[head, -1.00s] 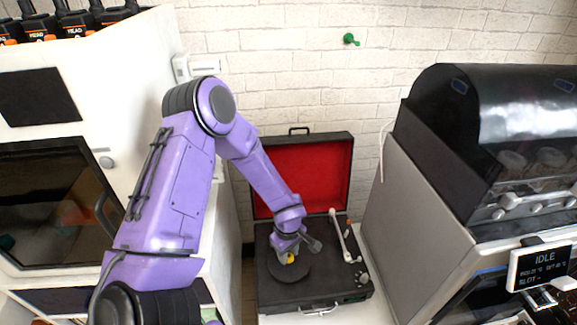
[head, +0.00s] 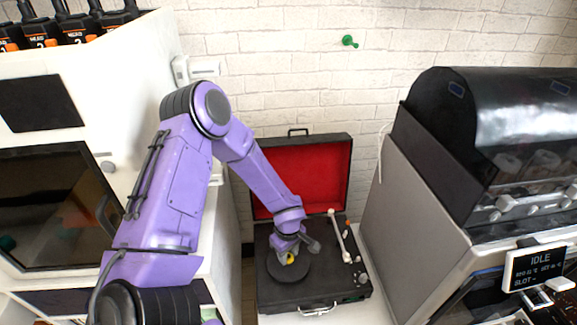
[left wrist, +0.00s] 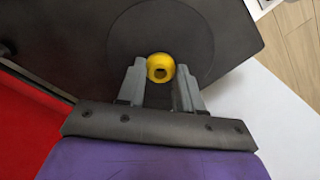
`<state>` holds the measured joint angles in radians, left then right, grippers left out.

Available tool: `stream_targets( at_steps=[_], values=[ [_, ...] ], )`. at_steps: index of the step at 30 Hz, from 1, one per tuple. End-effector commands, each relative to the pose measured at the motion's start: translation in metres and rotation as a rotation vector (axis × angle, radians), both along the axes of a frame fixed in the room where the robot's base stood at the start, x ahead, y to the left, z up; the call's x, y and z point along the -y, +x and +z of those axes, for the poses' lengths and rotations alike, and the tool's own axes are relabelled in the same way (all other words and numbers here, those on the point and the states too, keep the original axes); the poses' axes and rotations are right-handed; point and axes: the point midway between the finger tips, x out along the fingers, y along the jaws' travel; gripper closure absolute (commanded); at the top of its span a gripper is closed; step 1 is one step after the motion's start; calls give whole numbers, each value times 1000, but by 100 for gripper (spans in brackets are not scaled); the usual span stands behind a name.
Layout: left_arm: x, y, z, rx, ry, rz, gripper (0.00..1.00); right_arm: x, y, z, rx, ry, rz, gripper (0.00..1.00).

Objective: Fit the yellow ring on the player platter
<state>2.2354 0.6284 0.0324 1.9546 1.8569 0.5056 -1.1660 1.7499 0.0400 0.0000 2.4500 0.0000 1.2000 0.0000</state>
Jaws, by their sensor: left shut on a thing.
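The dark round platter (head: 288,270) lies in the open record player (head: 265,292), directly below the gripper. The platter (left wrist: 125,40) also shows behind the ring in the left wrist view. Whether the ring touches the platter or its spindle I cannot tell. My right gripper is out of view.
The player's red-lined lid (head: 310,175) stands open behind the platter. A pale tonearm (head: 340,235) is to the platter's right. A grey machine (head: 415,200) stands on the right, and a white cabinet (head: 110,95) on the left.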

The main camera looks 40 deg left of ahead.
Motion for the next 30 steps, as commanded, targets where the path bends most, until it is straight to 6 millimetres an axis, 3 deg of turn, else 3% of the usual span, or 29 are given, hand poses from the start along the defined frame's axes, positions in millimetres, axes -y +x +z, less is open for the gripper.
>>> stream_targets(
  at_steps=[23,24,25,30],
  values=[
    [0,0,-12,-2,0,1,93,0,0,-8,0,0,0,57],
    [0,0,-12,-2,0,1,62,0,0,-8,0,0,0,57],
    [0,0,-12,-1,0,1,54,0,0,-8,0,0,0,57],
    [0,0,-12,-1,0,1,54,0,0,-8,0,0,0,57]
  ],
)
